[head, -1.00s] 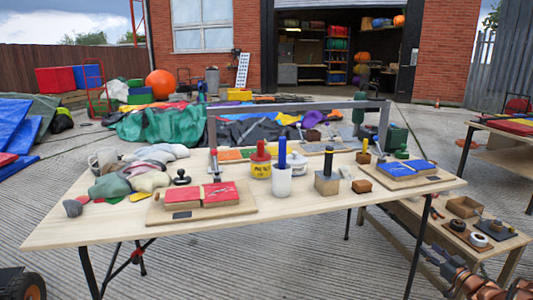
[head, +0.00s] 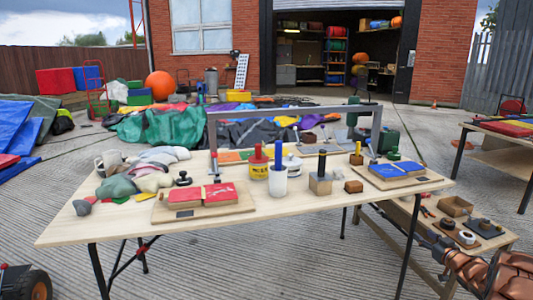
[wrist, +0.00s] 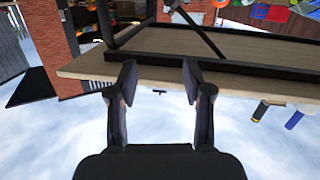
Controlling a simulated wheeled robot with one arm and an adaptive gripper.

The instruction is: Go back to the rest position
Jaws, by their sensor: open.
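My gripper (wrist: 158,64) is open and empty in the wrist view, its two dark fingers apart with sky between and below them. The picture there is upside down. The wooden worktable (head: 330,208) stands ahead in the head view; its edge also crosses the upper wrist view (wrist: 85,68), beyond the fingertips. A copper-coloured jointed part, which looks like my arm, shows at the lower right of the head view. I cannot make out the gripper itself there.
The table holds red blocks (head: 220,194) on a board, a white pot (head: 277,185), a yellow tin (head: 258,167) and a blue block (head: 388,170). A low bench (head: 395,233) stands at right, and another table (head: 500,140) beyond it. Concrete ground is open in front.

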